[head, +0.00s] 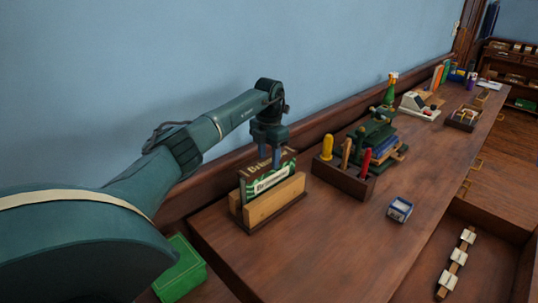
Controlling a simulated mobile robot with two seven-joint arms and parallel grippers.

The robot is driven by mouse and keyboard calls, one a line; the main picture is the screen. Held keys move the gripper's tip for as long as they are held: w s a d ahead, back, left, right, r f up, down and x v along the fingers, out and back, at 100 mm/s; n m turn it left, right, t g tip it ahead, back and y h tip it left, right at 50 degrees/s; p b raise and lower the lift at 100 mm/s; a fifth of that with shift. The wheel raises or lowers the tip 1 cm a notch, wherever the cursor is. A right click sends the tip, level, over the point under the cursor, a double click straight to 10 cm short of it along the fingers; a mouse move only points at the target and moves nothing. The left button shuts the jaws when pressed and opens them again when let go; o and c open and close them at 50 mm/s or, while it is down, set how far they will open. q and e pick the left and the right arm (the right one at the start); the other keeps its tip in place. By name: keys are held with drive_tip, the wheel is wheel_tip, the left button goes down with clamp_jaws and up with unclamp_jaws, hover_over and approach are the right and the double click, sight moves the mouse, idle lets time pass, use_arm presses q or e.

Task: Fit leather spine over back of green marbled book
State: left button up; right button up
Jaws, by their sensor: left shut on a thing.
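The green marbled book (272,181) with a white lettered label stands in a light wooden holder (276,203) on the long bench. A dark strip with pale lettering (256,170), which looks like the leather spine, is right behind and above the book's top edge. My left gripper (270,158) points straight down over the holder, shut on this dark strip. Whether the strip touches the book is too small to tell. The fingertips are partly hidden. My right gripper is out of view.
A dark tool box (343,181) with coloured handles stands right of the holder, with a green press (375,135) behind. A green box (179,269) is at lower left. The bench front between is clear.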

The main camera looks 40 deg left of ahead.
sight(269, 160)
use_arm(q)
drive_tip(key=shift+f, duration=0.55)
drive_tip(key=o, duration=0.9)
drive_tip(key=shift+o, duration=0.2)
drive_tip(key=shift+r, duration=0.1)
wheel_tip(269, 160, up, 13)
drive_tip(key=b, duration=0.1)
idle(0.3)
